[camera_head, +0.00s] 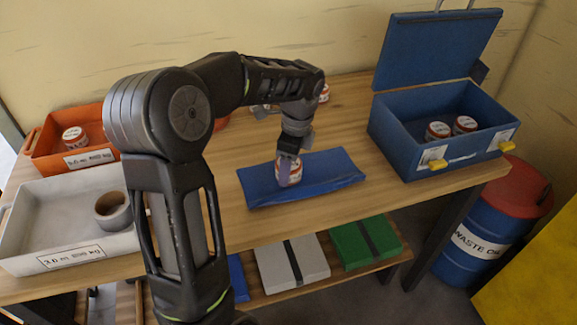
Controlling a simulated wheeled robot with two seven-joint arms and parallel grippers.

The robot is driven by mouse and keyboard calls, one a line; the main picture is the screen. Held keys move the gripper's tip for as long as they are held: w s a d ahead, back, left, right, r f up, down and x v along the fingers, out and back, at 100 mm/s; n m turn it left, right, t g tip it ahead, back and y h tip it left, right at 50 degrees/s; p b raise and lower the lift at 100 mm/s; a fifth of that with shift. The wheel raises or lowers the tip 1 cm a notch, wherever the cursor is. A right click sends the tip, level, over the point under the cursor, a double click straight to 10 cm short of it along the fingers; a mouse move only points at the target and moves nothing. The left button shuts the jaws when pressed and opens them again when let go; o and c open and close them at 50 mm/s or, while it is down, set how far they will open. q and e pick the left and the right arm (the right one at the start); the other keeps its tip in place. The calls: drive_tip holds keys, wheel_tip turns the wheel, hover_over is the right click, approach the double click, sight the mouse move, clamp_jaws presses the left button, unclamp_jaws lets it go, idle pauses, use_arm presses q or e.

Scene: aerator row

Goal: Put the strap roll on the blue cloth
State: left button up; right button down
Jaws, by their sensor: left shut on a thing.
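My left gripper (289,160) points down over the blue cloth (334,169) and is shut on a strap roll (289,176), white with red-orange bands. The roll is upright over the left-middle part of the cloth. I cannot tell whether its underside touches the cloth. The fingers hide part of the roll. The cloth lies on the wooden table, slightly wrinkled. My right gripper is not in view.
A blue box (400,143) with its lid raised holds two similar rolls (451,128). An orange tray (52,155) holds another roll (74,137). A pale tray (30,215) holds a grey-brown ring (114,210). My arm hides some table. A waste oil drum (480,240) stands right.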

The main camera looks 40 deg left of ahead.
use_arm(q)
drive_tip(key=shift+f, duration=0.2)
